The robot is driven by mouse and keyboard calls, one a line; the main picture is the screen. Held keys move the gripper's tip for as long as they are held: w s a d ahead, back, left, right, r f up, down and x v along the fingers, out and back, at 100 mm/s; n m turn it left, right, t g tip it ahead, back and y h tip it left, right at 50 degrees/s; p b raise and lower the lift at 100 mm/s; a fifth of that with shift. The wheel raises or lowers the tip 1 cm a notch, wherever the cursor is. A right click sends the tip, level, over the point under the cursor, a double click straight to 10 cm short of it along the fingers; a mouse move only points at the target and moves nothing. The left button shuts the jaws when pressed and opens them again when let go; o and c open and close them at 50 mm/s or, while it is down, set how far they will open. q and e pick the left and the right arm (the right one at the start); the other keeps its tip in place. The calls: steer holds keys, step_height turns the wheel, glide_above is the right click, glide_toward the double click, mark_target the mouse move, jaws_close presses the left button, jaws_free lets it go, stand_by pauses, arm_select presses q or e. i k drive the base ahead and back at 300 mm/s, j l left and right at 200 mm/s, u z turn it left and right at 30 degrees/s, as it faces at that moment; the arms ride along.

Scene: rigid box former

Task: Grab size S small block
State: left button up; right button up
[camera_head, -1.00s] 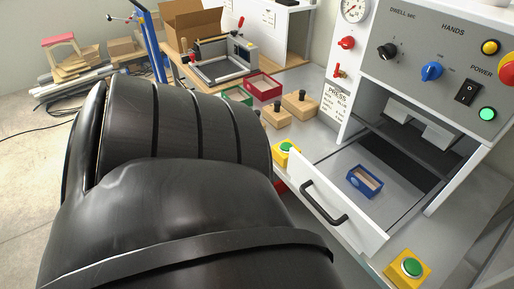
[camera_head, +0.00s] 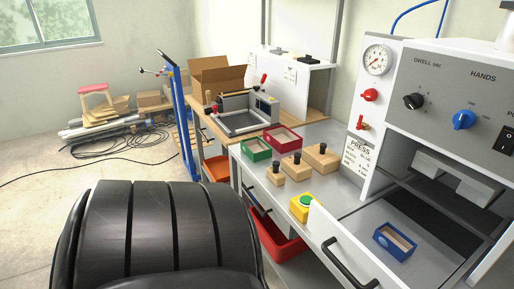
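Three wooden blocks with black knobs stand in a row on the grey bench top. The smallest-looking one, which I take as the size S small block (camera_head: 275,175), is nearest the front left edge. A medium block (camera_head: 297,168) and a larger block (camera_head: 323,158) stand behind it to the right. No gripper is on any of them.
A green open box (camera_head: 256,150) and a red open box (camera_head: 283,138) lie behind the blocks. A yellow base with a green button (camera_head: 301,207) stands in front. The press drawer (camera_head: 362,262) is pulled out, with a blue box (camera_head: 395,241) inside. A red bin (camera_head: 276,238) is below.

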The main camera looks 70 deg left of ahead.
mark_target(273, 172)
steer(key=u, duration=1.6)
